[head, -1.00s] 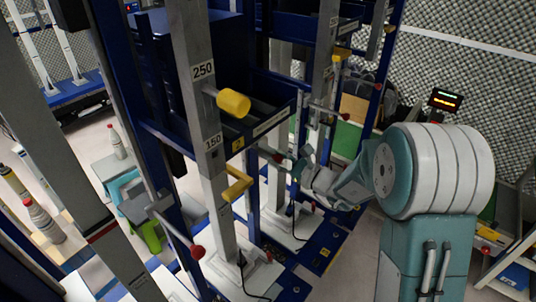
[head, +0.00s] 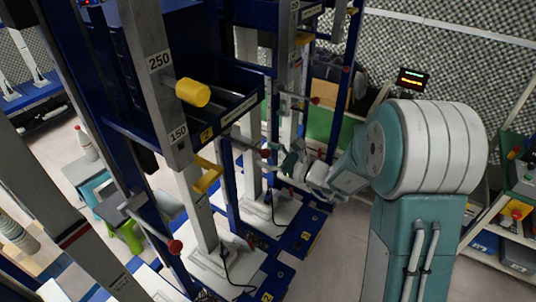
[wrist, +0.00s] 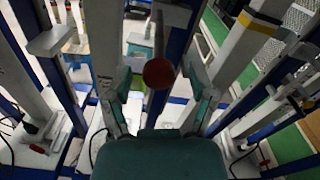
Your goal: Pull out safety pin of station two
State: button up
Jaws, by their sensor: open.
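The station marked "2" (head: 206,134) has a grey upright with the numbers 250 and 150, a yellow cylinder knob (head: 193,92) and a yellow handle (head: 207,175). A red ball knob (head: 265,153) on a thin rod shows near my gripper (head: 284,160). In the wrist view a red ball (wrist: 158,73) with a dark rod appears between the two open fingers of my gripper (wrist: 160,84). The fingers do not visibly touch it. Which part is the safety pin I cannot tell for sure.
Another red ball (head: 175,246) sticks out at the lower front. A second upright with a yellow part (head: 303,38) stands behind. Blue frame posts crowd both sides of the gripper in the wrist view. Shelves with bins (head: 520,253) are at right. Some floor is free.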

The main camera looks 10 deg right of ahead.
jog(key=v, duration=1.2)
jog(key=shift+f, duration=0.1)
jog(key=s+a+r+n+g+h, duration=0.1)
jog(key=s+a+n+g+h, duration=0.1)
jog(key=s+a+n+g, duration=0.3)
jog(key=s+a+r+n+g+h, duration=0.2)
jog(key=s+a+n+g, duration=0.15)
jog(key=s+n, duration=0.4)
jog(key=s+d+r+n+t+h, duration=0.3)
jog(key=s+d+r+n+h, duration=0.1)
jog(key=s+d+n+h, duration=0.4)
jog(key=shift+s+d+r+n+h, duration=0.2)
jog(key=shift+s+n+h, duration=0.05)
jog(key=shift+n+h, duration=0.85)
